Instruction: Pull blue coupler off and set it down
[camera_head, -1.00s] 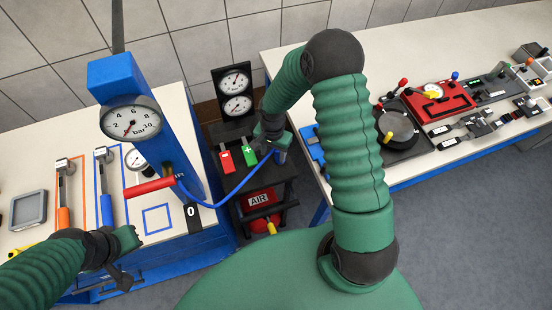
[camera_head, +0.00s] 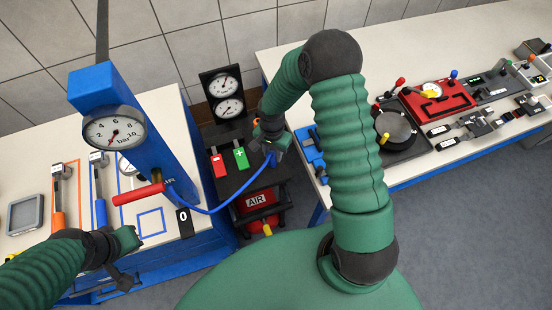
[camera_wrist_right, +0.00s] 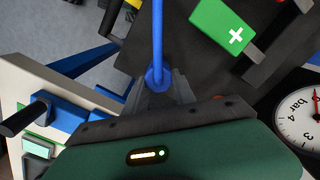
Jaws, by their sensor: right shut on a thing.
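The blue coupler (camera_wrist_right: 158,77) is at the end of the blue hose (camera_wrist_right: 157,30). My right gripper (camera_wrist_right: 158,92) is shut on it in the right wrist view. In the head view my right gripper (camera_head: 270,150) is beside the black air unit (camera_head: 262,182), and the hose (camera_head: 226,203) curves from it to the blue column (camera_head: 150,150). The coupler is mostly hidden there. My left gripper (camera_head: 128,258) is low at the left, in front of the blue-sided bench; its fingers are too unclear to tell open from shut.
The air unit carries a red switch (camera_head: 218,165), a green plus switch (camera_head: 240,156) and two gauges (camera_head: 226,97). A red-handled lever (camera_head: 138,194) sticks out from the column. The right bench (camera_head: 478,150) holds several devices. The left bench has a clear blue-outlined square (camera_head: 151,221).

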